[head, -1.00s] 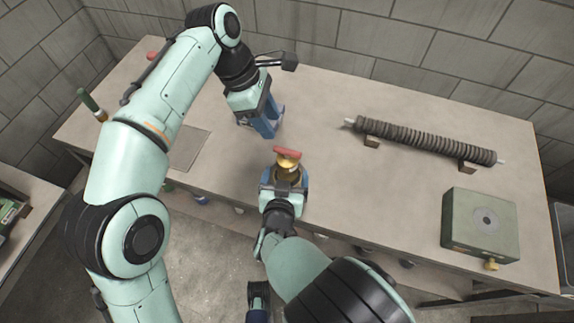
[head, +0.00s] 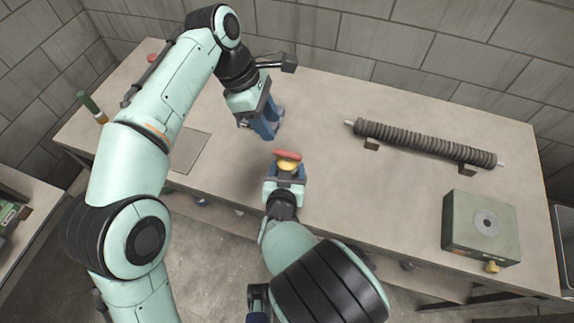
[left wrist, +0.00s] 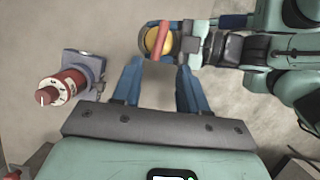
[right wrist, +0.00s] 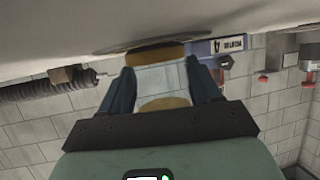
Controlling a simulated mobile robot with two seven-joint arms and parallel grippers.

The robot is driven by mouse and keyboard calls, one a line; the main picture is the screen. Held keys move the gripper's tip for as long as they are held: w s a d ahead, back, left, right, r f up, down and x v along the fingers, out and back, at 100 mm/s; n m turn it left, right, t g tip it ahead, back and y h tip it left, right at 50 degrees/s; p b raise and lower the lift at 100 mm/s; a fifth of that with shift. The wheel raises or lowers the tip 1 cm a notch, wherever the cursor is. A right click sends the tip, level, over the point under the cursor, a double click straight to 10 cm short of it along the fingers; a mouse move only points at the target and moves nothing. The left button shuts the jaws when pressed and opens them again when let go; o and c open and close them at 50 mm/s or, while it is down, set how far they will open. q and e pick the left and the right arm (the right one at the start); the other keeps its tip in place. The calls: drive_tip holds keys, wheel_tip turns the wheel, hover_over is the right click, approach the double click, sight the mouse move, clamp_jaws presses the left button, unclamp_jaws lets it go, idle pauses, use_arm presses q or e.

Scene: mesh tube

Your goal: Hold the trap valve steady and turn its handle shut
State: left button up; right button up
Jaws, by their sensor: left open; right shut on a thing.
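The trap valve has a red bar handle (head: 287,154) over a yellow brass top (head: 288,165). My right gripper (head: 285,173) is shut on its body near the table's front edge. In the right wrist view the pale valve body (right wrist: 161,80) sits between the fingers, with brass at both ends. My left gripper (head: 262,128) is open and empty, above the table and behind the valve. In the left wrist view the red handle (left wrist: 162,39) lies just beyond the open fingers (left wrist: 157,85), apart from them.
A red dialled cylinder on a blue-grey mount (left wrist: 68,84) is close beside my left gripper. A ribbed tube on supports (head: 425,143) lies at the back right. A green box (head: 480,225) stands front right. A green-handled item (head: 92,105) is far left. The table's centre right is clear.

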sight(287, 152)
use_arm(q)
drive_tip(key=shift+m+g, duration=0.3)
drive_tip(key=shift+m, duration=0.4)
drive_tip(key=x, duration=0.9)
drive_tip(key=shift+w+f, duration=0.3)
clamp_jaws()
